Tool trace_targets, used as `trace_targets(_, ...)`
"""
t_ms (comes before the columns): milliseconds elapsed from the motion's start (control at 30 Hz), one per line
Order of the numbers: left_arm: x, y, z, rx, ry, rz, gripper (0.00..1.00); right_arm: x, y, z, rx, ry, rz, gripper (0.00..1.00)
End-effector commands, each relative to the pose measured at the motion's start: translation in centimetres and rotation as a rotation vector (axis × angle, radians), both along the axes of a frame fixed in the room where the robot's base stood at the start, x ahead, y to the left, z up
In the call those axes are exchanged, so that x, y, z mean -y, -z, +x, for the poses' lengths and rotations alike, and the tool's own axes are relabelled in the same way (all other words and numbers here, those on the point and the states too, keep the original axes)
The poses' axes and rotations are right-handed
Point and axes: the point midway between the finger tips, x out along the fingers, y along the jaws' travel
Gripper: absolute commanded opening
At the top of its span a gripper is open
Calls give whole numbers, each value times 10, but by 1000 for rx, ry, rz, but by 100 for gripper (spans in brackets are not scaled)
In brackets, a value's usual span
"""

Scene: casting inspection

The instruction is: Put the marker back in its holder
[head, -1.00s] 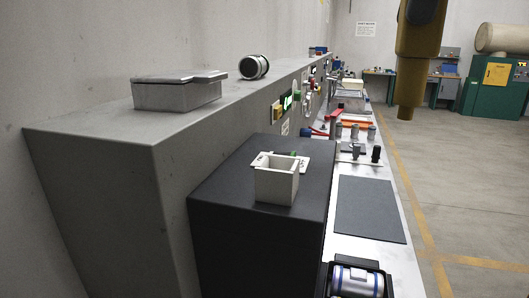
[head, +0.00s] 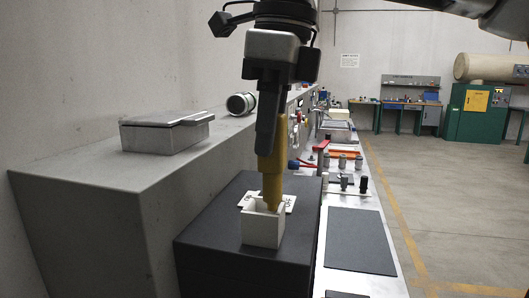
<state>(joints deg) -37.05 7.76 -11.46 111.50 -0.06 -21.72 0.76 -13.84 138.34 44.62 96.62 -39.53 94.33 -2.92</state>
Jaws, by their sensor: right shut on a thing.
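The white open-topped holder (head: 263,230) stands on a dark grey box in the middle of the head view. My right gripper (head: 268,140) comes down from the top and is shut on the yellow marker (head: 272,180). The marker is close to upright, and its lower end is at the holder's mouth, seemingly just inside it. How deep it sits cannot be told, and its upper part is hidden behind the finger. My left gripper is not in view.
The dark box (head: 225,265) bears the holder and a white plate behind it. A grey ledge with a lidded metal box (head: 166,133) and a cylinder (head: 241,104) is at left. A dark mat (head: 360,240) lies at right; knobs stand behind it.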

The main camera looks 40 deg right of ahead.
Motion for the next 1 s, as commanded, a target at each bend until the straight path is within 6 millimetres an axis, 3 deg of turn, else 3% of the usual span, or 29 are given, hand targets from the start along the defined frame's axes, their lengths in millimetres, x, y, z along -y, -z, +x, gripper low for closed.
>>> trace_targets(300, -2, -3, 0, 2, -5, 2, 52, -2, 35, 9, -5, 2, 0, 6)
trace_targets(767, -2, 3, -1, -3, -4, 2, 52, -3, 44, 9, -2, 2, 0, 6)
trace_targets(800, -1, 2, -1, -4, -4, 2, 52, -3, 43, 9, -2, 2, 0, 34)
trace_targets(867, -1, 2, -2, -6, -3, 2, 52, -3, 43, 9, -2, 2, 0, 50)
trace_targets(1000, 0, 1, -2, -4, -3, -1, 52, -3, 43, 9, -2, 2, 0, 50)
